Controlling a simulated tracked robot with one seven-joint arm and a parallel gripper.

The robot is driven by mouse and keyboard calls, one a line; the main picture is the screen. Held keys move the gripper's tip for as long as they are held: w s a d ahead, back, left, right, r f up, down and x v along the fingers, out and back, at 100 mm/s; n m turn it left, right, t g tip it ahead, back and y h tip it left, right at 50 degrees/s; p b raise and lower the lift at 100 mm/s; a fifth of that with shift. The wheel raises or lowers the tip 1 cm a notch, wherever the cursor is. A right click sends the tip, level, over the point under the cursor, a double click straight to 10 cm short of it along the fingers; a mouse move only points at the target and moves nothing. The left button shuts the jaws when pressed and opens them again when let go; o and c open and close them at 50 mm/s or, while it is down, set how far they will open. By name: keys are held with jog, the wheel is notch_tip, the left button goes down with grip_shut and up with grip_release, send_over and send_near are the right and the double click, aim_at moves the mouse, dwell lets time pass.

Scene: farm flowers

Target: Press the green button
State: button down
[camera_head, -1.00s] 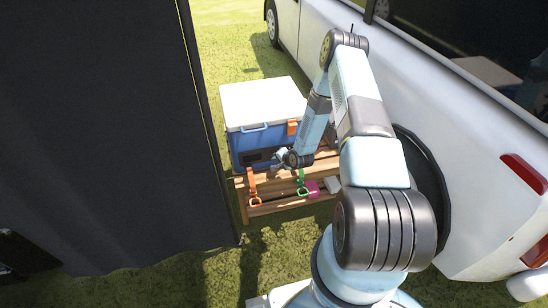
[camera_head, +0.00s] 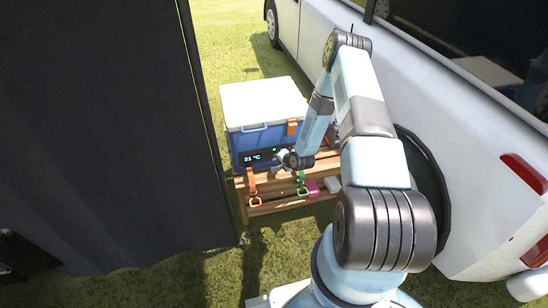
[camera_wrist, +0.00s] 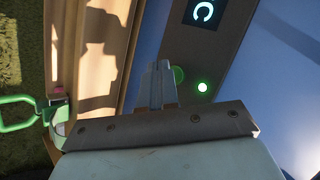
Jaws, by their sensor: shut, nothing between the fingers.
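The blue cooler (camera_head: 250,143) with a white lid stands on a wooden slatted bench. Its dark control panel (camera_head: 262,157) shows a lit reading that looks like 31 °C; part of the lit display also shows in the wrist view (camera_wrist: 205,13). The green button (camera_wrist: 179,75) is a round green disc on the panel, right beside my gripper's fingertips and partly hidden by them. I cannot tell whether they touch. A small bright green light (camera_wrist: 202,87) glows next to it. My gripper (camera_wrist: 160,66) is shut and empty, and in the head view it is at the panel (camera_head: 279,165).
The wooden bench (camera_head: 262,186) carries an orange strap (camera_head: 253,189), a green strap (camera_head: 301,184) and a pink item (camera_head: 312,188). A white van (camera_head: 470,150) stands close on the right, a dark fabric wall (camera_head: 100,130) on the left. Grass lies around.

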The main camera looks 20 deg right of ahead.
jog(key=s, duration=0.6)
dwell(0.5)
